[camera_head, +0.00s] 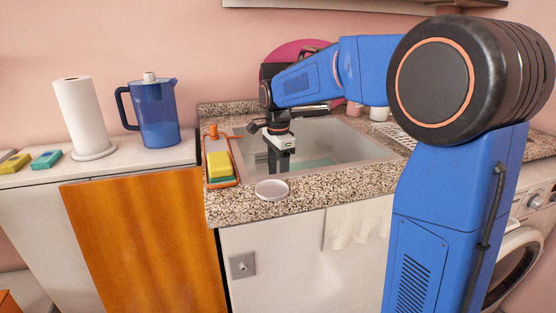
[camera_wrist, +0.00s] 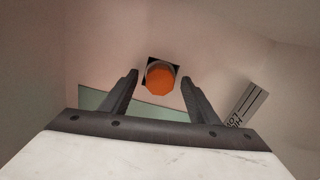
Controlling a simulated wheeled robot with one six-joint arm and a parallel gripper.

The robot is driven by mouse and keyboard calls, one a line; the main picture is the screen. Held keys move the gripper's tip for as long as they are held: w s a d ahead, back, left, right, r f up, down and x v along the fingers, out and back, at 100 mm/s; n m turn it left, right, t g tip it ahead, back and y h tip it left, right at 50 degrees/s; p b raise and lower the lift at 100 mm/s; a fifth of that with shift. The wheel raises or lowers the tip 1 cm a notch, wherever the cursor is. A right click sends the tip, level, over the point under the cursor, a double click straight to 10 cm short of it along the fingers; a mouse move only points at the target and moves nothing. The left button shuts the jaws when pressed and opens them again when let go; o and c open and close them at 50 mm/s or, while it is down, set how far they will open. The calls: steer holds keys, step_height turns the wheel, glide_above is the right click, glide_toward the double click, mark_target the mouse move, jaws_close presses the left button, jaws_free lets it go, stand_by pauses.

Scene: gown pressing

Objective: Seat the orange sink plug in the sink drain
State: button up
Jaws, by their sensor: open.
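The orange sink plug (camera_wrist: 160,78) shows in the wrist view, at the dark square of the sink drain (camera_wrist: 151,64) on the basin floor. The plug covers most of the drain, and I cannot tell whether it is fully seated. My gripper (camera_wrist: 160,80) is open, with one finger on each side of the plug in the picture and a visible gap to each. In the head view my gripper (camera_head: 279,166) points down into the sink basin (camera_head: 340,150). The plug and drain are hidden there.
A tray (camera_head: 222,184) with a yellow and green sponge (camera_head: 219,165) stands on the counter left of the basin. A white dish (camera_head: 271,190) lies on the front rim. A grey label (camera_wrist: 248,104) and a greenish patch (camera_wrist: 95,99) show inside the basin.

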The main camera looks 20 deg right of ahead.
step_height(320, 180, up, 17)
stand_by(0.5)
